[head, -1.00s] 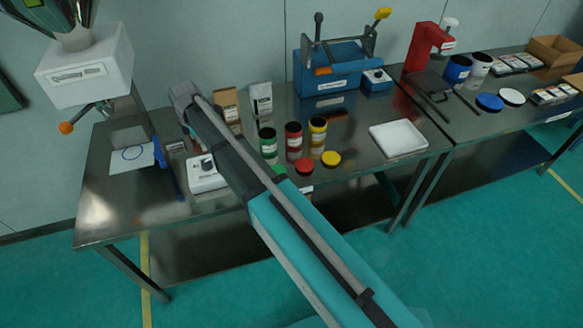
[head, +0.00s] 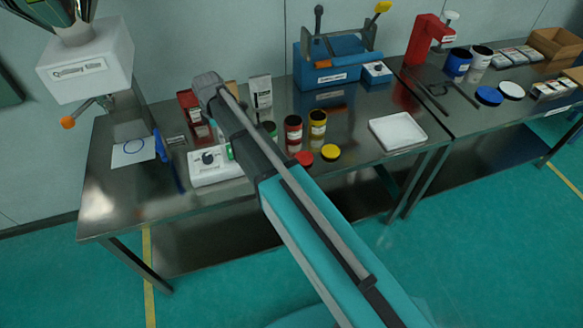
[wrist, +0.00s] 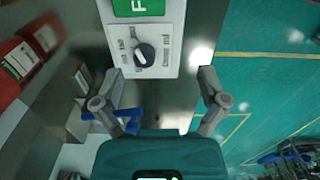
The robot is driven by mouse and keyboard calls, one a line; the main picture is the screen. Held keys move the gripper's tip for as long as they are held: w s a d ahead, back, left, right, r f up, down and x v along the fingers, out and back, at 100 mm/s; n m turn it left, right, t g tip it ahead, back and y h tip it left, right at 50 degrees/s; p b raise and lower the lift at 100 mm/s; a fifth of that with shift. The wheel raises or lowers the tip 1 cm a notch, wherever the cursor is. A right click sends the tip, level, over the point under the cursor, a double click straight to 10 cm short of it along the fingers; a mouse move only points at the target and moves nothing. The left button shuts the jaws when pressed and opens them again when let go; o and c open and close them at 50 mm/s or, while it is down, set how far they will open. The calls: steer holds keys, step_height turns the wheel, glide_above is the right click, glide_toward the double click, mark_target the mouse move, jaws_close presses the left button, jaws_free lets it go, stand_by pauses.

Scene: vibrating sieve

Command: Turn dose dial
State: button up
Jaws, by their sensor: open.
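The dose dial (head: 209,157) is a black knob on a white control box (head: 219,172) near the front edge of the left table. In the wrist view the dial (wrist: 146,54) shows from above with a white pointer mark and printed labels beside it. A green panel (wrist: 138,6) is on the same box, above the dial in the picture. My gripper (wrist: 159,84) is open and empty, its fingers spread below the dial in the picture and not touching it. In the head view my arm hides my gripper.
A white dispenser (head: 88,62) with an orange-tipped lever stands at the left. Red boxes (wrist: 20,62) stand near the control box. Jars, including a red one (head: 293,133) and a yellow one (head: 317,128), stand right of my arm. A white tray (head: 397,130) lies farther right.

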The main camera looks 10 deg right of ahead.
steer(key=s+d+f+m+b, duration=0.3)
steer(key=s+d+m, duration=0.3)
steer(key=d, duration=0.4)
steer(key=s+d+f+m+b, duration=0.3)
steer(key=s+d+m, duration=0.3)
steer(key=d+m, duration=0.3)
steer(key=shift+s+d+f, duration=0.2)
steer(key=shift+s+d, duration=0.15)
steer(key=shift+d, duration=0.9)
steer(key=s+d+m, duration=0.5)
steer(key=shift+s, duration=0.3)
